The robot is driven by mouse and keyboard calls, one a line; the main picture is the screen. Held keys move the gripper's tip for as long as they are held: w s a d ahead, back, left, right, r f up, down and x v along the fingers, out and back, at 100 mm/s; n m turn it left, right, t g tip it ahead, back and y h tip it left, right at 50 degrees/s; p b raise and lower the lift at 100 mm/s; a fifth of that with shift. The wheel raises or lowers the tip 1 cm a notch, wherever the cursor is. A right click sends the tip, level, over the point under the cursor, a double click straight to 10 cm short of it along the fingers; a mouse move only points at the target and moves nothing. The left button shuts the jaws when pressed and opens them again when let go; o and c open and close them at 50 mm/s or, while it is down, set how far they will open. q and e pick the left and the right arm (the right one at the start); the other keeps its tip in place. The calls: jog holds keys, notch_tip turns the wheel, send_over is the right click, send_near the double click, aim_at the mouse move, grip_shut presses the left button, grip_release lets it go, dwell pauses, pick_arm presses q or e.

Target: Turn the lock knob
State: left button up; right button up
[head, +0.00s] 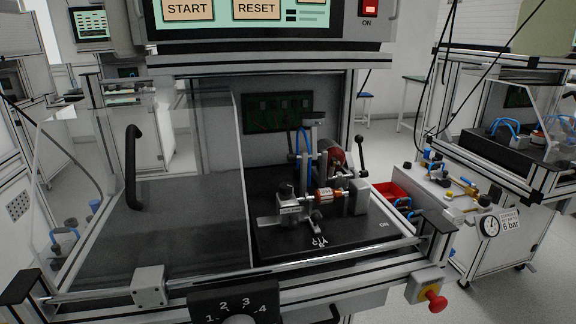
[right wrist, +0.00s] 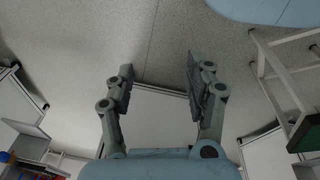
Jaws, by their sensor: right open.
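The test station's fixture stands on a black base plate (head: 340,238) inside the open frame. A round selector knob (head: 238,319), partly cut off by the bottom edge, sits on a dark plate numbered 1 to 4. Which of these is the lock knob I cannot tell. My right gripper (right wrist: 160,78) is open and empty, away from the fixture. My left gripper is not in view.
A clear sliding guard with a black handle (head: 132,166) covers the left half of the station. A red emergency button (head: 436,301) projects at front right. A red bin (head: 392,194) sits right of the fixture. Grey floor (right wrist: 90,45) fills much of the right wrist view.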

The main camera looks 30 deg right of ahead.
jog(key=w+r+p, duration=0.1)
jog(key=w+r, duration=0.2)
jog(key=r, duration=0.4)
jog(key=w+r+p, duration=0.2)
jog(key=w+r, duration=0.2)
jog(key=r, duration=0.2)
notch_tip(320, 180, up, 38)
jog(key=n+t+y+p, duration=0.1)
jog(key=n+y+p, duration=0.3)
jog(key=n+p, duration=0.35)
send_over(287, 184)
jog(key=s+d, duration=0.3)
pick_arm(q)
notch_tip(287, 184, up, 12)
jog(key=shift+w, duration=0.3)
pick_arm(e)
jog(key=shift+n+t, duration=0.25)
jog(key=shift+t, duration=0.05)
jog(key=x, duration=1)
jog(key=shift+s+a, duration=0.15)
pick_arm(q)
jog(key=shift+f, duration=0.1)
pick_arm(e)
jog(key=shift+c, duration=0.4)
